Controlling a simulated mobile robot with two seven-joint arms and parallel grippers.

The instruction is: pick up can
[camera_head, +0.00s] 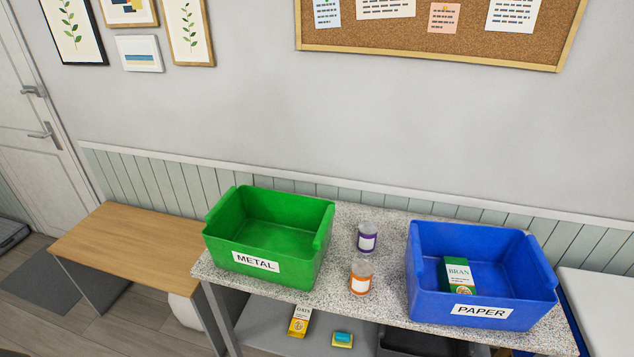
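Two small can-like containers stand upright on the speckled countertop (335,296) between the two bins. The back one has a purple body and a white label (367,238). The front one has an orange body and a white label (361,277). A green bin (262,262) marked METAL stands to their left, and it looks empty. A blue bin (430,303) marked PAPER stands to their right, with a green and white BRAN box (457,274) inside. Neither of my grippers shows in the head view.
A wooden bench (130,250) is at the left. A yellow box (300,320) and a small teal and yellow item (343,339) are lower down, below the countertop's front edge. A white surface (605,305) is at the right. The wall is behind.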

